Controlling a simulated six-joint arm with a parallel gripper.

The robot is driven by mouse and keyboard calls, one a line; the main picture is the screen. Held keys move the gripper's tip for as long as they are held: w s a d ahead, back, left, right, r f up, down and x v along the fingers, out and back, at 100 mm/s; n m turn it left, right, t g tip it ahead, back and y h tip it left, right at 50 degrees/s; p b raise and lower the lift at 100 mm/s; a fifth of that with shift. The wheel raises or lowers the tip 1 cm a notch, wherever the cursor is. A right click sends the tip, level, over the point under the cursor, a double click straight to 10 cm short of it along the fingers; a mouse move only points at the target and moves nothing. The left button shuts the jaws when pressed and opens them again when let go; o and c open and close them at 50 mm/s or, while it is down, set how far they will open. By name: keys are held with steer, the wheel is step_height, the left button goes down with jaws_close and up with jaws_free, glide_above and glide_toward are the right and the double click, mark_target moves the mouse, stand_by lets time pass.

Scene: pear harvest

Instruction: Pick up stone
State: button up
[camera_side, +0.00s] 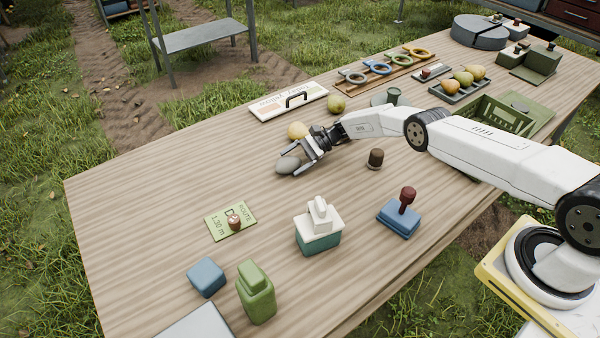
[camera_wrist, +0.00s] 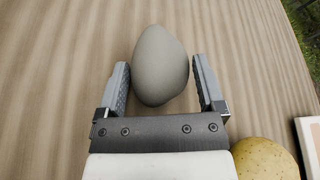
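The stone (camera_side: 287,165) is grey and smooth and lies on the wooden table (camera_side: 140,190), left of the middle in the side view. In the wrist view the stone (camera_wrist: 160,66) is egg-shaped and sits between the two fingers. My gripper (camera_side: 296,160) is low over the table with its fingers around the stone. In the wrist view my gripper (camera_wrist: 162,82) is open, with a gap between each finger and the stone. The stone's far end extends past the fingertips.
A yellow pear (camera_side: 297,131) lies close behind my gripper; it also shows in the wrist view (camera_wrist: 265,160). A greenish pear (camera_side: 336,104) and a white board with a handle (camera_side: 288,102) lie farther back. A dark brown cylinder (camera_side: 376,158) stands to the right. The table's left side is clear.

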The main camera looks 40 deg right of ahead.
mark_target(294, 156)
jaws_close()
steer(key=shift+r, duration=0.15)
steer(key=shift+r, duration=1.5)
steer(key=shift+s+d+r, duration=0.1)
steer(key=shift+s+r, duration=0.9)
steer(key=shift+r, duration=0.2)
steer(key=s+r, duration=0.7)
steer(key=s, duration=0.5)
steer(key=shift+d+r, duration=0.2)
steer(key=shift+d, duration=0.2)
